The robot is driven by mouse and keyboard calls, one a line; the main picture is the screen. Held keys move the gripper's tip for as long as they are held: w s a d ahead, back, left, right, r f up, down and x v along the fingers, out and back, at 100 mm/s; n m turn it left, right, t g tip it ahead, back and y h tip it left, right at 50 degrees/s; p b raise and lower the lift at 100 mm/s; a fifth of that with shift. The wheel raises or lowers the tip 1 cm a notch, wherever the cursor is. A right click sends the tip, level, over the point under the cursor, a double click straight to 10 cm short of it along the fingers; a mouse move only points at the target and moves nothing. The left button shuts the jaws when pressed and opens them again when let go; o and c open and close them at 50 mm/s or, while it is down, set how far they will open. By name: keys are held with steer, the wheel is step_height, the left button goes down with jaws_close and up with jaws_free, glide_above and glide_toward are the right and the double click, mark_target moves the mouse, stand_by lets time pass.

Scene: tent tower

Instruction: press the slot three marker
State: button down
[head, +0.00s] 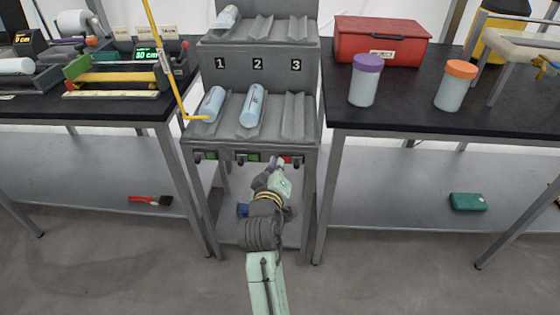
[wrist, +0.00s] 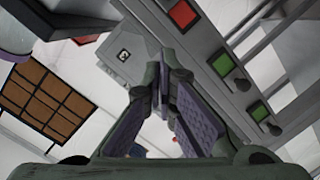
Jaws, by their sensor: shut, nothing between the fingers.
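The grey rack (head: 258,70) has slots labelled 1, 2 and 3. Pale blue rolls lie in slot one (head: 211,104) and slot two (head: 253,106); the slot three channel (head: 295,115) is empty. Along the front edge below are a green marker under slot one (head: 208,155), a green marker under slot two (head: 251,157) and a red marker under slot three (head: 288,159). The red marker also shows in the wrist view (wrist: 183,14). My gripper (head: 279,164) is shut and empty, close below the red marker. Whether it touches anything is unclear.
Dark knobs (wrist: 243,85) stick out beside the markers. A yellow hooked rod (head: 163,55) stands at the rack's left. Black-topped tables flank the rack; the right one holds a red box (head: 380,40) and two lidded jars. A lower shelf lies under the rack.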

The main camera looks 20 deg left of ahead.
steer(key=v, duration=0.5)
steer(key=shift+b, duration=0.4)
steer(key=shift+r, duration=0.1)
